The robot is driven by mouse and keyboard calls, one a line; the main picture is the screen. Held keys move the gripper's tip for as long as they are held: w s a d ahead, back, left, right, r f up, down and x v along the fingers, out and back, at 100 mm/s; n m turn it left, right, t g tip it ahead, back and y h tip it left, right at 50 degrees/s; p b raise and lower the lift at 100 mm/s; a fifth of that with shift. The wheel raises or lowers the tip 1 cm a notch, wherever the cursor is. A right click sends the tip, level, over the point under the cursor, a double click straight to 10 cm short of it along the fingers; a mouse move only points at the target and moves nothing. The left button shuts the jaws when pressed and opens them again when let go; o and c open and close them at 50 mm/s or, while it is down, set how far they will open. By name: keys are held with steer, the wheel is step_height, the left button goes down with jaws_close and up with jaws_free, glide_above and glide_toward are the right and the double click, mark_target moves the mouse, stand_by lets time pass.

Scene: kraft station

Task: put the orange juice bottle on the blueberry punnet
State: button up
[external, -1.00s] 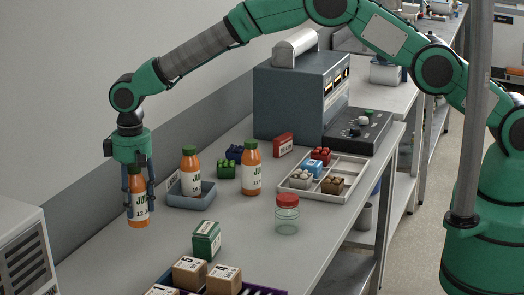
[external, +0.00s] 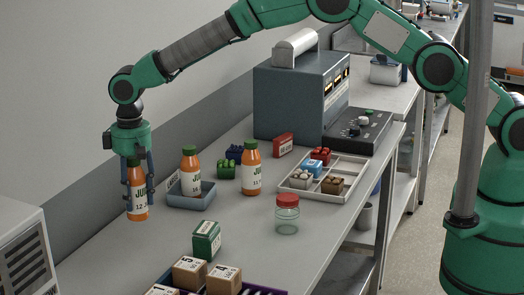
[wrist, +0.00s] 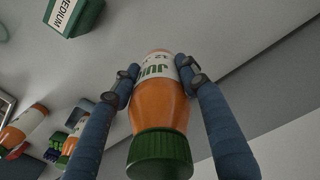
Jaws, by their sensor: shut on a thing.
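My gripper (external: 138,190) is shut on an orange juice bottle (external: 138,207) with a dark green cap and white label, upright at the left of the bench. In the wrist view the bottle (wrist: 158,108) sits between both fingertips, its green cap towards the camera. Small green and dark punnet-like boxes (external: 226,170) stand between two other juice bottles; one may be the blueberry punnet, but their contents are too small to tell. They are right of my gripper, apart from it. They also show at the lower left of the wrist view (wrist: 72,124).
One similar bottle (external: 190,165) stands in a blue-grey tray (external: 192,203); another bottle (external: 251,172) stands right of it. The bench front-left is clear.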

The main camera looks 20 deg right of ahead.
mark_target(132, 157)
steer(key=shift+r, duration=0.1)
step_height(132, 157, up, 11)
steer(key=shift+f, duration=0.1)
steer(key=w+d+m+p, duration=0.4)
steer(key=w+d+m, duration=0.5)
steer(key=w+d, duration=1.45)
steer(key=w+d+m+p, duration=0.1)
steer(key=w+d+m, duration=0.3)
steer(key=d, duration=1)
steer(key=w+d+m+p, duration=0.2)
steer(key=w+d+m, duration=0.15)
steer(key=d, duration=1.05)
step_height(132, 157, down, 11)
steer(key=a, duration=0.1)
steer(key=shift+w, duration=0.45)
steer(key=w+a+p, duration=0.1)
steer(key=w+a, duration=0.2)
steer(key=w, duration=0.4)
steer(key=w+a+f+p, duration=0.1)
steer(key=w+a, duration=0.2)
steer(key=w, duration=0.4)
steer(key=shift+a+f, duration=0.15)
steer(key=shift+f, duration=0.1)
